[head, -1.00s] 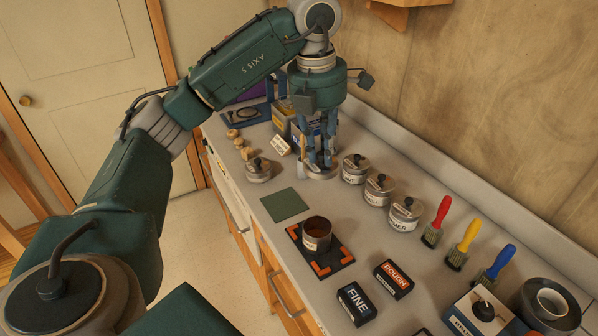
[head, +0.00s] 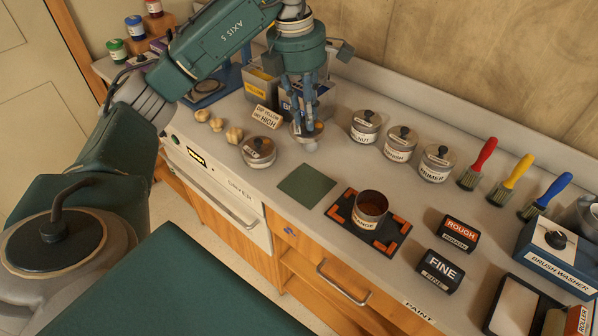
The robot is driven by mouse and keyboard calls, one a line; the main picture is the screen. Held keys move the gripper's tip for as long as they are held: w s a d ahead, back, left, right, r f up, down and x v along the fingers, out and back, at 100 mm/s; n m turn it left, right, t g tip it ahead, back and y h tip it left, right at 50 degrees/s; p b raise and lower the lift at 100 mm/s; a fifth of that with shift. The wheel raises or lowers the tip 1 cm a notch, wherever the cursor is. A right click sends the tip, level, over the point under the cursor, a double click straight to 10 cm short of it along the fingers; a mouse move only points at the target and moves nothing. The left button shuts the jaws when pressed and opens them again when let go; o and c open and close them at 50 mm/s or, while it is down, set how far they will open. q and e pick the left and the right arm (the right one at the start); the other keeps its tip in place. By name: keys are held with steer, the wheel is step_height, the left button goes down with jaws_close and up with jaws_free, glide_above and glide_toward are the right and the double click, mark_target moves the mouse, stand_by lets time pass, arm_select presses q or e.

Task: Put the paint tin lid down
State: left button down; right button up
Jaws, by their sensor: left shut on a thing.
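My left gripper (head: 304,124) is shut on the paint tin lid (head: 316,131), a small round grey piece mostly hidden by the fingers. It is over the back part of the counter, left of the row of lidded tins; I cannot tell whether the lid touches the counter. An open tin (head: 369,209) with brown inside stands upright on a black mat with orange corners (head: 379,241), in front and to the right of the gripper. A plain green mat (head: 307,187) lies flat and bare to the left of that tin. My right gripper is out of view.
A label card (head: 265,118) and boxes (head: 262,86) are close behind. Brushes (head: 510,181), sanding blocks (head: 440,270) and a brush washer (head: 556,257) fill the right.

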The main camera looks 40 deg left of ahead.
arm_select(q)
step_height(320, 180, down, 7)
steer(key=p, duration=0.3)
glide_toward(308, 184)
steer(key=shift+w+d+f, duration=0.1)
steer(key=shift+d+f, duration=0.05)
steer(key=shift+f, duration=0.05)
steer(key=shift+d+f, duration=0.1)
steer(key=shift+f, duration=0.6)
step_height(308, 184, down, 3)
steer(key=shift+f+p, duration=0.2)
steer(key=shift+p, duration=0.2)
steer(key=shift+f, duration=0.2)
steer(key=shift+w, duration=0.1)
steer(key=shift+f, duration=0.2)
steer(key=c, duration=1.6)
jaws_free()
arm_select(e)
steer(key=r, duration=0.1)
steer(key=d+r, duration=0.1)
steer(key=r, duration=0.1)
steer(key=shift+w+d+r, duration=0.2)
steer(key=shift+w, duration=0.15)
arm_select(q)
steer(key=shift+r, duration=0.1)
